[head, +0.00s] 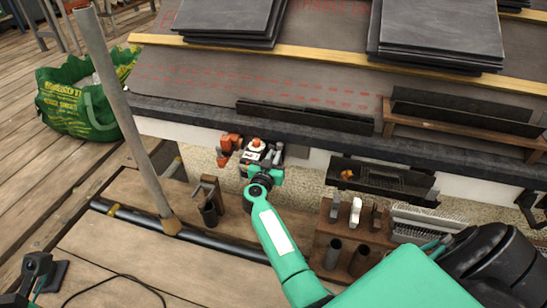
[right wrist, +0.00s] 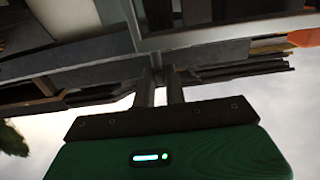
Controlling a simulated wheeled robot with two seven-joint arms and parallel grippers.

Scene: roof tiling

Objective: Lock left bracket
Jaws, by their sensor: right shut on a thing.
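The left bracket (head: 256,150) sits below the roof's front edge in the head view, with an orange knob on a pale top and grey parts beside it. Orange parts (head: 228,150) stand just left of it. My right gripper (head: 264,166) reaches up to the bracket from the front and is shut on part of it; the gripped part is mostly hidden. In the right wrist view, the two dark fingers (right wrist: 160,82) are close together against dark structure, and the held part is too dark to make out.
Slate stacks (head: 435,30) lie on the roof behind a wooden batten (head: 330,60). A black gutter piece (head: 385,180) is right of the bracket. A wooden tool rack (head: 350,235) stands beside my right arm. A grey pole (head: 122,110) rises at left, near a green bag (head: 75,100).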

